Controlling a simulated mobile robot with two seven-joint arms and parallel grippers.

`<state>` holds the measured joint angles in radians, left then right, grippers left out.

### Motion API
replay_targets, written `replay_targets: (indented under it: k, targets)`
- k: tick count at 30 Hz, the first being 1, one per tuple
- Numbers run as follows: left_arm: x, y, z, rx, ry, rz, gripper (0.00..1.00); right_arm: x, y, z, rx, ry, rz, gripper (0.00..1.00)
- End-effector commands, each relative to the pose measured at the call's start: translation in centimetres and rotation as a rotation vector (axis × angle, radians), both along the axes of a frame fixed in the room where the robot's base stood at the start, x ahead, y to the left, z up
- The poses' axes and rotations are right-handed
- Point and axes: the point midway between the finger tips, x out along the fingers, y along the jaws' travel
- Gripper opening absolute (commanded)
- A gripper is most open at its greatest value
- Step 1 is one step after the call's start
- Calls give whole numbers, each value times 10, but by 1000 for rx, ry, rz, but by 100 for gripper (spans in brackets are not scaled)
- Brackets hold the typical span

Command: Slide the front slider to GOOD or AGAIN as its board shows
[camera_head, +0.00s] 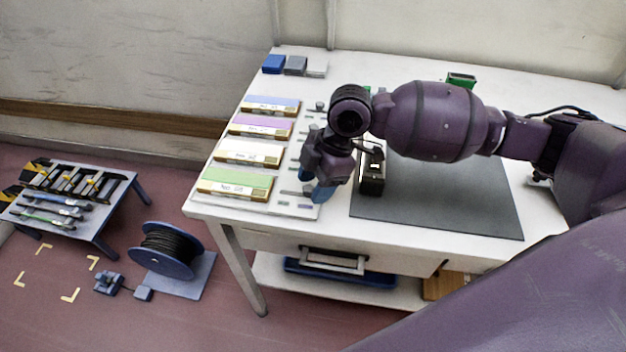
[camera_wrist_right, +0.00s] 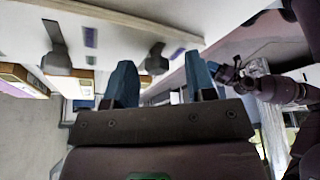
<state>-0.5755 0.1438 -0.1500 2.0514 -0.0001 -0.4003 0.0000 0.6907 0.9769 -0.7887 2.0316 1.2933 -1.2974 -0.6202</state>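The slider panel (camera_head: 227,207) lies at the table's left end with a column of boards: blue, purple, pale cream and, nearest me, green. The front green board (camera_head: 235,184) carries a label too small to read. My right gripper (camera_head: 318,192) hangs over the panel just right of the green board and hides the front slider's knob. In the right wrist view its blue fingers (camera_wrist_right: 160,88) stand apart, with a dark grey knob (camera_wrist_right: 157,60) seen between them, not clearly touching. Another knob (camera_wrist_right: 55,45) shows left. My left gripper (camera_wrist_right: 228,73) appears small at right in that view; its opening is unclear.
A dark mat (camera_head: 437,198) covers the table's middle, with a black device (camera_head: 372,175) at its left edge beside my right gripper. Blue and grey blocks (camera_head: 284,65) sit at the back left corner. A tool stand (camera_head: 70,195) and cable reel (camera_head: 165,248) are on the floor left.

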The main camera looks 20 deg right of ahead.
Motion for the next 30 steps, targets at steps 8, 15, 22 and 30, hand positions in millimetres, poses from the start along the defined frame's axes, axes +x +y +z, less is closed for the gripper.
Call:
replay_targets:
  k: [8, 15, 22, 30]
  targets:
    - [7, -1, 7, -1, -19, -4, 43, 1, 0, 2, 2, -2, 0, 50]
    - [11, -1, 15, 0, -34, -5, 43, 2, -11, 28, 0, -6, -1, 50]
    - [6, 1, 15, 3, -25, -3, 43, 2, -27, 68, 0, -7, -2, 50]
    - [-1, 3, 15, 4, -14, 2, 43, 2, -39, 96, 0, -3, -1, 50]
